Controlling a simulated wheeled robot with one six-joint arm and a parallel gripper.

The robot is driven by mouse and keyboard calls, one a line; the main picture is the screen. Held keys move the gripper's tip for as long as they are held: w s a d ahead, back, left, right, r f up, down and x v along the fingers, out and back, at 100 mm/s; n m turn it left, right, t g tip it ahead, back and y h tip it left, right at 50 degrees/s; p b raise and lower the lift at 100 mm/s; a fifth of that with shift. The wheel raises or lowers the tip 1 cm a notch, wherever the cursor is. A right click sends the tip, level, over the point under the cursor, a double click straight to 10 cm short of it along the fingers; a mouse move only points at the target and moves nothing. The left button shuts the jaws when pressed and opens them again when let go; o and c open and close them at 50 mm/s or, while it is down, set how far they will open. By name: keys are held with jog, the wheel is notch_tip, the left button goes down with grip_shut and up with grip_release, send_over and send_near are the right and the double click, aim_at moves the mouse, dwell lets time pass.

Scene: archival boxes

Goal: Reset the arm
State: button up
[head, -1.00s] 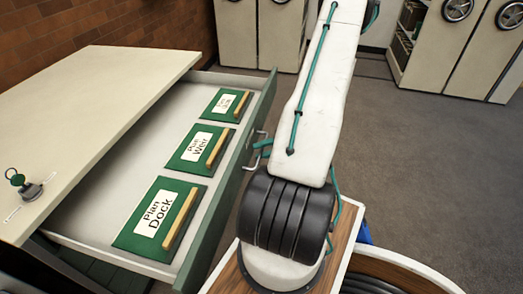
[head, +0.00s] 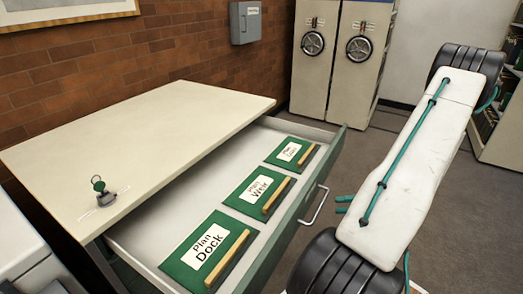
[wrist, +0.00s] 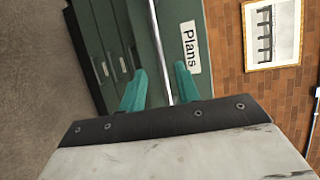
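My gripper (wrist: 160,70) is open in the wrist view, its two teal fingers apart. The silver drawer handle (wrist: 155,25) runs between them in the picture; I cannot tell how far beyond the fingertips it lies. In the head view my gripper (head: 344,204) shows as small teal tips just right of the handle (head: 315,205), with a gap between. My white arm link hides the rest of it. The drawer (head: 300,215) is pulled open. A white label, Plans (wrist: 190,47), is on its green front.
Three green folders, Plan Dock (head: 208,252), Plan Weir (head: 258,191) and a farther one (head: 290,152), lie in the drawer. Tall shelving units (head: 340,55) stand behind. Grey floor (head: 380,140) is free between.

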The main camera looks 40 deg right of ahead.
jog(key=w+a+r+n+g+h, duration=0.1)
jog(key=a+r+n+g+h, duration=0.4)
jog(key=a+r, duration=0.9)
jog(key=w+a+r+n+g+h, duration=0.1)
jog(key=a+r+n+g+h, duration=0.4)
jog(key=a+r, duration=1)
jog(key=shift+a+r+n+g, duration=0.25)
jog(key=shift+a+n+g, duration=0.25)
jog(key=shift+a, duration=2.65)
jog(key=shift+w, duration=0.1)
